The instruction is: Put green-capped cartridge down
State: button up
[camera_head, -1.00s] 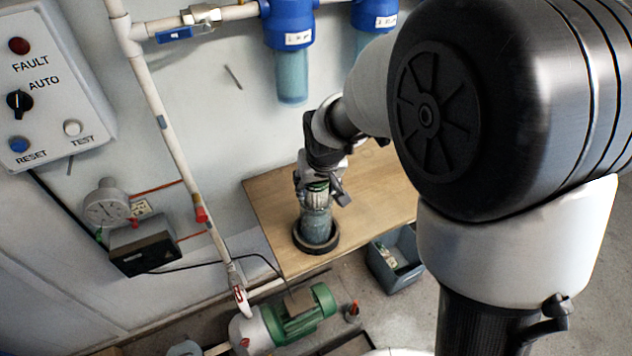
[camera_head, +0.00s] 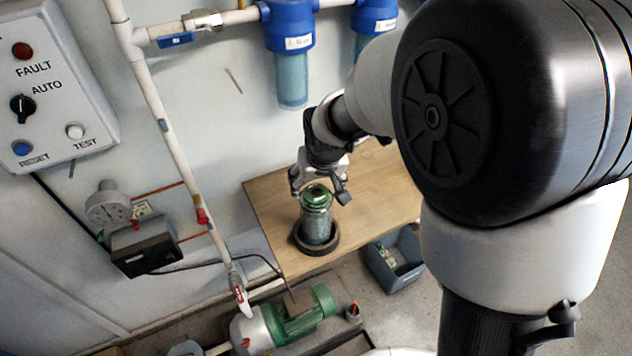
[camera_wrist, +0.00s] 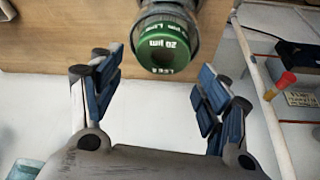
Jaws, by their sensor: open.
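The green-capped cartridge (camera_head: 317,218) stands upright in a dark round ring holder (camera_head: 301,245) on the wooden bench (camera_head: 268,203). Its green cap (camera_wrist: 163,48) with white lettering shows at the top middle of the wrist view. My gripper (camera_wrist: 160,92) is open, with its blue-padded fingers spread wide. The fingertips are on either side of and short of the cap in the wrist view, not touching it. In the head view my gripper (camera_head: 319,184) is just above and behind the cap.
A grey-blue bin (camera_head: 393,268) with small items stands on the floor by the bench. A green pump (camera_head: 300,315) sits below the bench. White pipes (camera_head: 170,140) and a control box (camera_head: 55,80) are at the left. Blue filter housings (camera_head: 288,30) hang on the wall. The bench right of the cartridge is clear.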

jog(key=a+p+v, duration=0.1)
jog(key=p+v, duration=0.2)
jog(key=v, duration=0.8)
jog(key=s+d+r, duration=0.2)
jog(key=s+d, duration=0.1)
jog(key=s, duration=0.4)
jog(key=s+d+r+m, duration=0.1)
jog(key=s+d, duration=0.3)
jog(key=s, duration=0.4)
jog(key=s+d+r+m, duration=0.1)
jog(key=s+d+r, duration=0.2)
jog(key=s, duration=0.5)
jog(key=shift+d+h, duration=0.35)
jog(key=shift+h, duration=0.05)
